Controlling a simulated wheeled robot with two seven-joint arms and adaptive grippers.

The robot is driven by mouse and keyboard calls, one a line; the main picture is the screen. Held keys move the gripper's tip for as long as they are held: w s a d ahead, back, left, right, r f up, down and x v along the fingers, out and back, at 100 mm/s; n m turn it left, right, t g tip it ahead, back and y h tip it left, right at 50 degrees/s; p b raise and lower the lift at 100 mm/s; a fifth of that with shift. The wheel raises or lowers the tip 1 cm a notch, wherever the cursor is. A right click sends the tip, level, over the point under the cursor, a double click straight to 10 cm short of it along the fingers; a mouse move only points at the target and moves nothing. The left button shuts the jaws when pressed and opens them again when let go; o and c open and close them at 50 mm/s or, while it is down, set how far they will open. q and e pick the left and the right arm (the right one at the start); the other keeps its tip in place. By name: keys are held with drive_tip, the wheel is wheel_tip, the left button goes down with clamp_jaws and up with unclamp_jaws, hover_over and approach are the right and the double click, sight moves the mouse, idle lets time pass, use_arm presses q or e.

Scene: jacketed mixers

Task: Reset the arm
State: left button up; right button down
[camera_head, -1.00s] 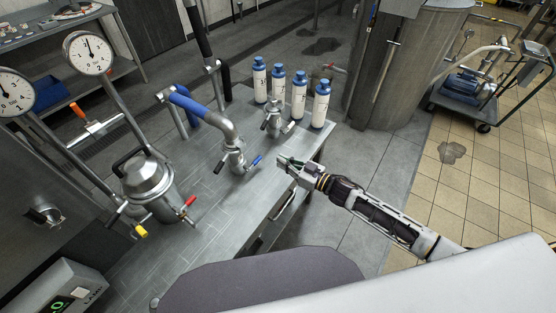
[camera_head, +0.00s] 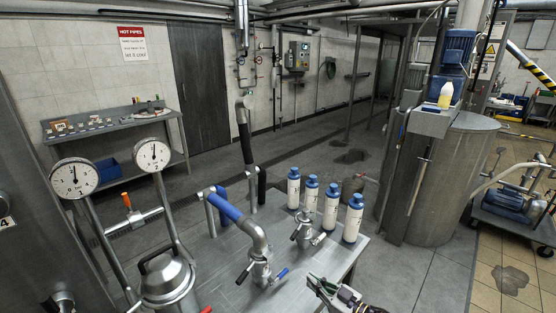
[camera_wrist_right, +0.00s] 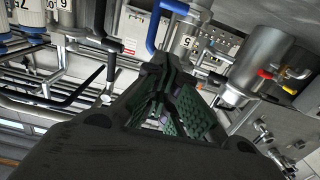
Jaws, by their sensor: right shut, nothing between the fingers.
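My right gripper (camera_head: 322,287) shows at the bottom of the head view, over the front right part of the steel table (camera_head: 215,270). It is shut and empty. In the right wrist view its green-padded fingers (camera_wrist_right: 163,92) come together at the tips, with nothing held between them. Only the gripper and a short piece of the right arm show in the head view. My left gripper is not in view.
Several white bottles with blue caps (camera_head: 331,205) stand at the table's back right. A blue-sleeved pipe (camera_head: 228,207), a small steel fitting (camera_head: 303,230), a lidded vessel (camera_head: 167,280) and two gauges (camera_head: 152,155) rise nearby. A large tank (camera_head: 452,180) stands at the right.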

drive_tip(key=w+d+f+n+h, duration=0.1)
drive_tip(key=w+d+f+h, duration=0.2)
drive_tip(key=d+f+h, duration=1.15)
drive_tip(key=s+d+f+m+g, duration=0.1)
drive_tip(key=s+d+f, duration=0.2)
drive_tip(key=d+f, duration=0.35)
drive_tip(key=s+d+f+m+g+y, duration=0.1)
drive_tip(key=s+d+f+g, duration=0.1)
drive_tip(key=s+d+f, duration=0.45)
drive_tip(key=s+d+f+g, duration=0.1)
drive_tip(key=d+f, duration=0.3)
drive_tip(key=f, duration=0.4)
drive_tip(key=s+a+f+m+g, duration=0.1)
drive_tip(key=s+f+m+g, duration=0.1)
drive_tip(key=s+f, duration=0.75)
drive_tip(key=s+a+f+m+g, duration=0.1)
drive_tip(key=s+f+m+g, duration=0.15)
drive_tip(key=s+f, duration=0.65)
drive_tip(key=s+a+g, duration=0.1)
drive_tip(key=s+a, duration=0.7)
drive_tip(key=s, duration=0.2)
drive_tip(key=s+a+f+m+g+y, duration=0.1)
drive_tip(key=s+a+g, duration=0.1)
drive_tip(key=s+a, duration=0.6)
drive_tip(key=s, duration=0.3)
drive_tip(key=shift+s+f, duration=0.25)
drive_tip(key=shift+s, duration=0.05)
drive_tip(key=shift+w+a, duration=0.15)
